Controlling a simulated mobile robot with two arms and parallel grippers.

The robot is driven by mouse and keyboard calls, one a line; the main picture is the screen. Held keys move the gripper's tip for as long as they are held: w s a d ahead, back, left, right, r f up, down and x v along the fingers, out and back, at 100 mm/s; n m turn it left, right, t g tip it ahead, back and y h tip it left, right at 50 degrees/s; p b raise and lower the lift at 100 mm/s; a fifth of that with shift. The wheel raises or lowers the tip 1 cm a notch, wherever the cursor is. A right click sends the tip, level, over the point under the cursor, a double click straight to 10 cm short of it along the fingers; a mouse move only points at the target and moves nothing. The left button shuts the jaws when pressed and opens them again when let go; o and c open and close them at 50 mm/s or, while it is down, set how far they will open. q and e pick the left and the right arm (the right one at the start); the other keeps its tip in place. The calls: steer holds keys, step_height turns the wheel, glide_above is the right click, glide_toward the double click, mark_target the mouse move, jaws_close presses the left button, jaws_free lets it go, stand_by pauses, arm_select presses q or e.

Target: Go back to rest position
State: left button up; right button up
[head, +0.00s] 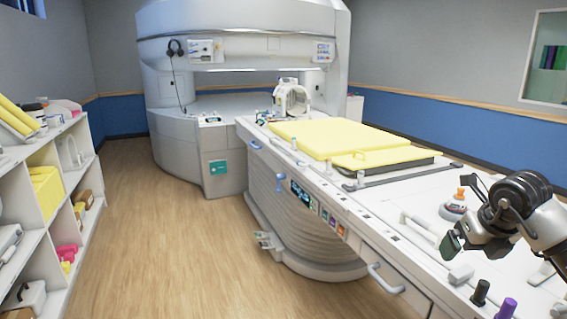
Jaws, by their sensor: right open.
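My right gripper (468,222) comes in from the right edge, above the near end of the patient table (398,188). Its jaws are open and I see nothing held between them. My left gripper is not in view.
The open magnet scanner (240,20) stands at the back, with a head coil (292,99) at the table's far end. Yellow pads (325,137) lie on the table. Black and purple pegs (505,309) stand at its near edge. Shelves (45,190) line the left; the wooden floor (165,220) between is clear.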

steer(key=w+a+f+m+t+y+p, duration=0.1)
steer(key=w+a+f+m+y, duration=0.15)
steer(key=a+f+y, duration=0.6)
steer(key=w+a+f+m+y, duration=0.1)
steer(key=a+f+m+y, duration=0.3)
steer(key=f, duration=0.8)
steer(key=s+f+m+t+h+p, duration=0.1)
steer(key=s+f+m+t+h, duration=0.1)
steer(key=f+m+t, duration=0.5)
steer(key=s+f+m+h, duration=0.2)
steer(key=f+m, duration=0.3)
steer(key=f, duration=0.5)
steer(key=s+d+f+m+g+h, duration=0.3)
steer(key=s+f+m+h, duration=0.5)
steer(key=s+f, duration=1)
steer(key=s+a+f+m+g, duration=0.1)
steer(key=s+f+m+g, duration=0.1)
steer(key=s, duration=0.7)
steer(key=s+a+f+m+g+p, duration=0.1)
steer(key=s+f, duration=0.4)
steer(key=s, duration=0.5)
steer(key=s+a+f+m+g, duration=0.1)
steer(key=s+f+m+g, duration=0.2)
steer(key=s, duration=0.7)
steer(key=shift+a+f+m+g+h, duration=0.2)
steer(key=shift+f+m+g+h, duration=0.25)
steer(key=shift+g, duration=0.75)
